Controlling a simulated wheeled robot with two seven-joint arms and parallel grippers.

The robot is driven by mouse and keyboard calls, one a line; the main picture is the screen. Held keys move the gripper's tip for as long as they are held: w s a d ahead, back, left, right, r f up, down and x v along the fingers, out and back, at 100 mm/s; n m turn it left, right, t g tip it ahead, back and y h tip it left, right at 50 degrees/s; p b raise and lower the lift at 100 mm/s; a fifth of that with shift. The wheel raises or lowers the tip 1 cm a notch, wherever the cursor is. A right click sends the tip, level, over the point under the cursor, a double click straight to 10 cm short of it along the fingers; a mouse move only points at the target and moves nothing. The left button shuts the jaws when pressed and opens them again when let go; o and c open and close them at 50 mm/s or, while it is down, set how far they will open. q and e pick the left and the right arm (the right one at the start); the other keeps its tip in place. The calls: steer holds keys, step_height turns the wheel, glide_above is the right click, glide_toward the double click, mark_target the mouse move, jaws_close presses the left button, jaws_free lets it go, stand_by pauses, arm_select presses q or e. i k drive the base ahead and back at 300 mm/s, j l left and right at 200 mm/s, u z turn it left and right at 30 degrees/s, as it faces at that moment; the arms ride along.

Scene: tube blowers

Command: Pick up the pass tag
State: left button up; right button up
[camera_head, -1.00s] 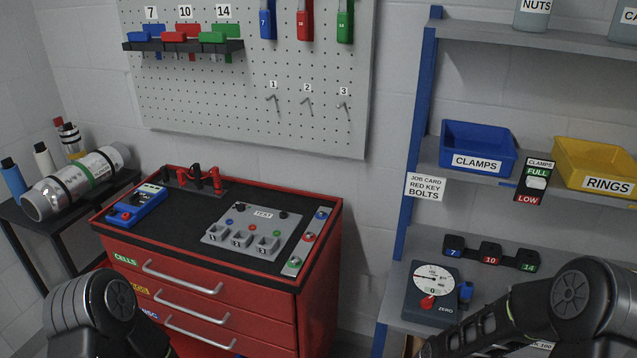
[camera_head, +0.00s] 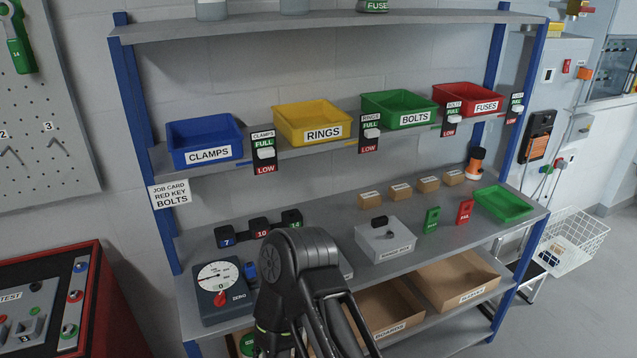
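A small green tag (camera_head: 432,218) stands on the middle shelf of the blue-posted rack, right of centre; its tiny lettering is hard to read, but it appears to be the pass tag. A similar red tag (camera_head: 465,211) stands just to its right, apart from it. An arm of mine, apparently the right one, rises from the bottom edge in front of the rack, left of and nearer than the tags. Neither gripper shows in the view.
A grey box (camera_head: 385,243) with a dark handle stands left of the tags; a green tray (camera_head: 503,203) is to their right. Small brown boxes (camera_head: 401,190) sit behind. A gauge (camera_head: 222,286) is at left. Bins line the shelf above, including green BOLTS (camera_head: 398,111). Open cartons (camera_head: 457,280) lie below.

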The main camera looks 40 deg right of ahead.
mark_target(431, 222)
steer(key=l+z, duration=0.1)
steer(key=z, duration=2.05)
steer(key=i+l, duration=0.2)
steer(key=l, duration=0.15)
steer(key=i+l, duration=0.2)
steer(key=l, duration=0.15)
steer(key=i+l+u, duration=0.1)
steer(key=l, duration=0.2)
steer(key=i+l, duration=0.45)
steer(key=l, duration=0.25)
steer(key=i+l+u, duration=0.1)
steer(key=l, duration=0.25)
steer(key=i+l, duration=0.25)
steer(key=l, duration=0.15)
steer(key=i+l, duration=0.15)
steer(key=l, duration=0.2)
steer(key=u, duration=0.05)
